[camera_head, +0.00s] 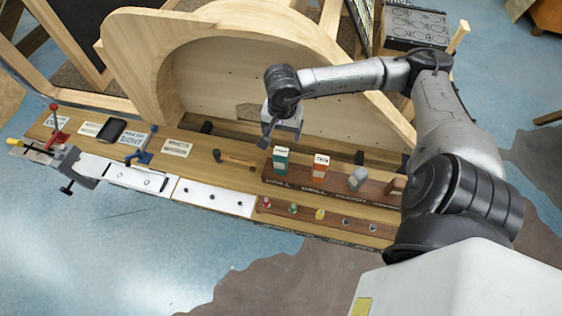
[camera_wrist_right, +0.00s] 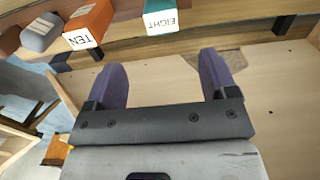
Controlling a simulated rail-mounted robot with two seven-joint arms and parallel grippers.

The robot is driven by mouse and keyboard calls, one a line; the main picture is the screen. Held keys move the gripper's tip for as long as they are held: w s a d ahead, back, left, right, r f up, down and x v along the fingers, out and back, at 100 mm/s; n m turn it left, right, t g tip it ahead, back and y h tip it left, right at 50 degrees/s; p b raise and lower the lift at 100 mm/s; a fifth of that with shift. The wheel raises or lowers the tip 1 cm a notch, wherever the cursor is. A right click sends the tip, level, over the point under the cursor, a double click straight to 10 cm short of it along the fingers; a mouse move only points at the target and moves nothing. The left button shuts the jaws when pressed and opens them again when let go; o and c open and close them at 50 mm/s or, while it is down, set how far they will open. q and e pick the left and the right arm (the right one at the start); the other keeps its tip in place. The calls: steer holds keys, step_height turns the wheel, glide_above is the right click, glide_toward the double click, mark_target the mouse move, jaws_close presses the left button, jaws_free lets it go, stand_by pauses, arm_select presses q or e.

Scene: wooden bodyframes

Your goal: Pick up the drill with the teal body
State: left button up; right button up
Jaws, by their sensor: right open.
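The teal-bodied drill (camera_head: 281,159) stands in a dark wooden rack on the bench, with a white end facing up. In the right wrist view the teal drill (camera_wrist_right: 161,17) shows at the top, its white end reading "EIGHT", beyond the gap between the fingers. The left gripper is not in view.
An orange drill (camera_head: 320,168), marked "TEN" in the wrist view (camera_wrist_right: 88,22), and a grey one (camera_head: 357,178) stand right of the teal drill. The rack (camera_head: 300,186) sits behind a row of coloured knobs. A hammer-like tool (camera_head: 235,159) lies to the left. A curved wooden frame (camera_head: 230,70) rises behind.

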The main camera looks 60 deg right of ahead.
mark_target(281, 152)
step_height(281, 152, down, 6)
steer(key=shift+a+f, duration=0.1)
steer(key=shift+f, duration=0.15)
step_height(281, 152, down, 4)
steer(key=shift+a, duration=0.15)
steer(key=shift+f, duration=0.45)
steer(key=shift+c, duration=0.2)
steer(key=c, duration=1)
steer(key=shift+r, duration=0.1)
steer(key=shift+c, duration=0.7)
steer(key=shift+w, duration=0.1)
